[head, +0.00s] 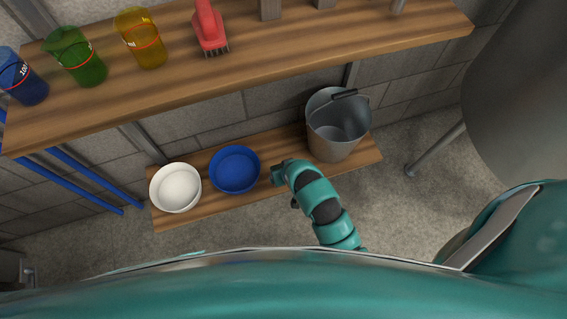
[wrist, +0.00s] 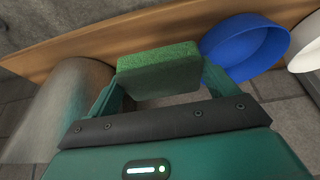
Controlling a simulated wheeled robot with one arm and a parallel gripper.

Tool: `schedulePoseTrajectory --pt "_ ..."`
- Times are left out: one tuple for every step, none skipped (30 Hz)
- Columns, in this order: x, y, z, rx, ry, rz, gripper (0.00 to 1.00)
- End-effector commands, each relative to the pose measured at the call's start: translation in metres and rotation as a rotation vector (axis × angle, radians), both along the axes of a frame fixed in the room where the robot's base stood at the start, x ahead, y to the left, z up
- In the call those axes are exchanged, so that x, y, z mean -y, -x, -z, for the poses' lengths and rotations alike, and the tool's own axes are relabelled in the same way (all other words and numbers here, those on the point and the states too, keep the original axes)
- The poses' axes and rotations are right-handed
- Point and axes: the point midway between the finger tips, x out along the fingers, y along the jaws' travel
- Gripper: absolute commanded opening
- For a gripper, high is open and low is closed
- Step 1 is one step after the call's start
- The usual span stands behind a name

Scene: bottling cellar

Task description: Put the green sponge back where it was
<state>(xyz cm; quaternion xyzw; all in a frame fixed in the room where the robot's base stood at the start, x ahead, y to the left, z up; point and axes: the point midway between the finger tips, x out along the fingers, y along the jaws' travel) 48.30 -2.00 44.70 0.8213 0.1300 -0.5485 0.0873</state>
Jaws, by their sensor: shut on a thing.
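The green sponge (wrist: 159,70) is a small block with a rough top, held between the two fingers of my gripper (wrist: 160,82) in the wrist view. My gripper is shut on it. In the head view my gripper (head: 281,178) is at the front of the lower shelf (head: 222,206), between the blue bowl (head: 235,169) and the metal bucket (head: 338,127). The sponge is hidden there by my arm. In the wrist view the sponge overlaps the wooden shelf (wrist: 90,48); I cannot tell whether it touches the wood.
A white bowl (head: 176,187) stands left of the blue bowl. The upper shelf (head: 300,55) holds blue (head: 22,77), green (head: 77,56) and yellow (head: 140,37) jugs and a red brush (head: 209,27). A large grey vessel (head: 520,90) stands at the right. Blue poles (head: 95,180) lean at the left.

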Motion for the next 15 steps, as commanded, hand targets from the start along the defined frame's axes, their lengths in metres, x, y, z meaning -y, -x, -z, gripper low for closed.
schedulePoseTrajectory --pt "-0.001 -0.011 0.005 0.001 0.000 0.001 0.67" --pt "-0.002 -0.017 0.006 0.003 -0.002 0.002 0.67" --pt "-0.003 -0.024 0.010 0.003 -0.001 0.002 0.67" --pt "-0.004 -0.029 0.012 0.003 -0.001 0.002 0.67" --pt "-0.005 -0.034 0.014 0.003 -0.001 0.002 0.67" --pt "-0.005 -0.041 0.018 0.002 -0.001 0.002 0.67" --pt "-0.006 -0.043 0.022 -0.001 0.000 0.002 0.67" --pt "-0.006 -0.046 0.027 -0.003 0.000 0.001 0.67" --pt "-0.007 -0.051 0.032 0.000 -0.001 0.001 0.67" --pt "-0.008 -0.054 0.035 0.002 -0.003 0.001 0.67" --pt "-0.008 -0.057 0.039 0.001 -0.002 0.001 0.67" --pt "-0.008 -0.061 0.045 -0.003 0.001 0.001 0.67" --pt "-0.008 -0.063 0.049 -0.003 0.001 0.001 0.67" --pt "-0.009 -0.066 0.052 -0.001 0.000 0.001 0.67" --pt "-0.010 -0.070 0.056 0.001 -0.002 0.001 0.67"
